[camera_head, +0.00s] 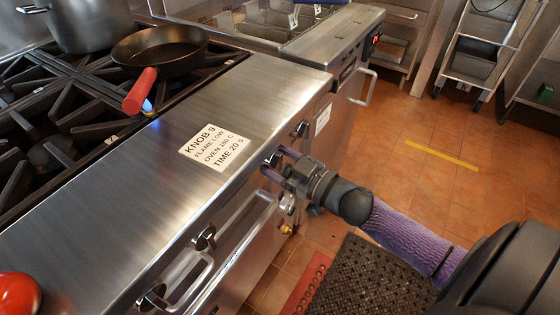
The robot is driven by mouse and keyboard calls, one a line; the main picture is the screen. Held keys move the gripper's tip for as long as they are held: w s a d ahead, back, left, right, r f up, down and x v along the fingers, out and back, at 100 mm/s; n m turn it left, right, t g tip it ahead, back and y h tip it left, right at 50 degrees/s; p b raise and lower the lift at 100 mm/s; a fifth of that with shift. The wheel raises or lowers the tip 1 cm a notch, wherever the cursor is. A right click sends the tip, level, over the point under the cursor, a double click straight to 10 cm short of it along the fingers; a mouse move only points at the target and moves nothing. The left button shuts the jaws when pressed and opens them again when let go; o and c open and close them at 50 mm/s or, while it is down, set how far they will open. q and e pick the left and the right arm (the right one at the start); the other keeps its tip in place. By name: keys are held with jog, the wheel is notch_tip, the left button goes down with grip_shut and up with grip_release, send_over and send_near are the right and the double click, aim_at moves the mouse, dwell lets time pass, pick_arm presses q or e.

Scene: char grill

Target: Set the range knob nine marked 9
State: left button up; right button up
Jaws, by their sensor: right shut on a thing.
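A white label (211,147) on the steel range top (130,190) reads "KNOB 9, FLAME LOW, OVEN 180 C, TIME 20 S". My right gripper (274,164) reaches in from the right to the front panel, just right of the label. It is shut on a range knob (270,159), mostly hidden by the fingers. The number and pointer of that knob cannot be read. Other knobs sit along the panel: one (300,129) farther along, one (204,238) nearer and one (152,298) nearest. My left gripper is not in view.
A steel pot (88,22) stands behind. Oven handles (245,220) stick out below the knobs. A dark mat (355,280) lies on the tiled floor.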

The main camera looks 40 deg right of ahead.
jog(key=shift+c, duration=0.6)
jog(key=n+p, duration=0.1)
jog(key=n, duration=0.3)
jog(key=shift+d+n+y+p, duration=0.15)
jog(key=shift+n+y+p, duration=0.25)
jog(key=shift+n, duration=2)
jog(key=o, duration=1.2)
